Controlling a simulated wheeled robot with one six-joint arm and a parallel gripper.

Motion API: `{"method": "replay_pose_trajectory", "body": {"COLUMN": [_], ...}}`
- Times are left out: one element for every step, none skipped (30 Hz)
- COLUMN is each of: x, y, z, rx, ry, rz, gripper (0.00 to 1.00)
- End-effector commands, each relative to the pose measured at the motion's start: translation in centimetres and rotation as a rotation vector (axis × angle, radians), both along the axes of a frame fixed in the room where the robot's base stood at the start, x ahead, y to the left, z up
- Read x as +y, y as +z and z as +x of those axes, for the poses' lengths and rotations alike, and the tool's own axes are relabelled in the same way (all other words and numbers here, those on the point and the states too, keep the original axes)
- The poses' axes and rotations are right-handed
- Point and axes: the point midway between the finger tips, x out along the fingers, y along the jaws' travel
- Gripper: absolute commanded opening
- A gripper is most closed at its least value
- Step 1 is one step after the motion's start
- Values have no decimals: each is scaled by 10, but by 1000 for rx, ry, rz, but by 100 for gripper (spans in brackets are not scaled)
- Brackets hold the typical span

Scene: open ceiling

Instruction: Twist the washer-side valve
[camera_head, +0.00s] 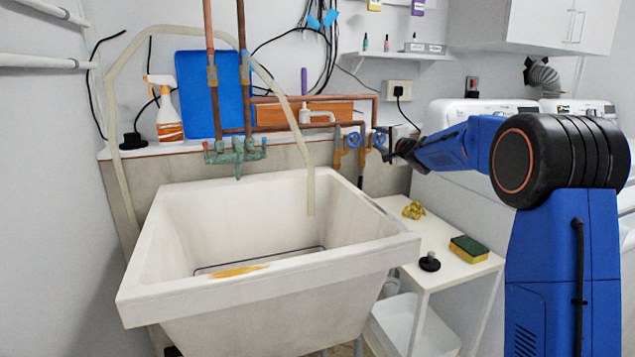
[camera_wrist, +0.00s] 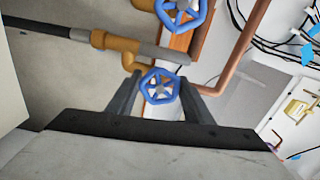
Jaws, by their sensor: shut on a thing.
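Two blue valve wheels on brass bodies sit side by side on the wall pipes, right of the sink. The washer-side valve (camera_head: 379,140) is the right one in the head view, nearer the washer. In the wrist view its blue wheel (camera_wrist: 160,86) lies between the two dark fingers of my gripper (camera_wrist: 161,80), which is shut on it. The other valve (camera_head: 354,140) is free; it shows at the top of the wrist view (camera_wrist: 180,12). In the head view my gripper (camera_head: 390,143) reaches the valve from the right, and its fingers are partly hidden.
A large white sink (camera_head: 270,290) stands left of the valves. A small white table (camera_head: 445,270) below holds a sponge (camera_head: 469,248), a black stopper (camera_head: 429,263) and a yellow object (camera_head: 413,210). White washers (camera_head: 455,112) stand behind my arm. Copper pipes run close to the valves.

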Motion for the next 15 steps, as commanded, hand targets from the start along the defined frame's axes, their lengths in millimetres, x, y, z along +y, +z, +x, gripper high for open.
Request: {"method": "replay_pose_trajectory", "body": {"x": [0, 0, 0, 0, 0, 0, 0, 0, 0, 0, 0, 0, 0, 0, 0], "y": [-1, -1, -1, -1, -1, -1, -1, -1, -1, -1, -1, -1, -1, -1, 0], "z": [0, 0, 0, 0, 0, 0, 0, 0, 0, 0, 0, 0, 0, 0, 0], "rx": [5, 6, 7, 7, 7, 7, 7, 7, 8, 10, 14, 23, 31, 41, 54], "ry": [0, 0, 0, 0, 0, 0, 0, 0, 0, 0, 0, 0, 0, 0, 0], "rz": [10, 15, 17, 17, 16, 16, 16, 16, 18, 25, 35, 61, 83, 109, 146], "gripper": [19, 19, 19, 19, 19, 19, 19, 19, 19, 19, 19, 19, 19, 19, 19]}}
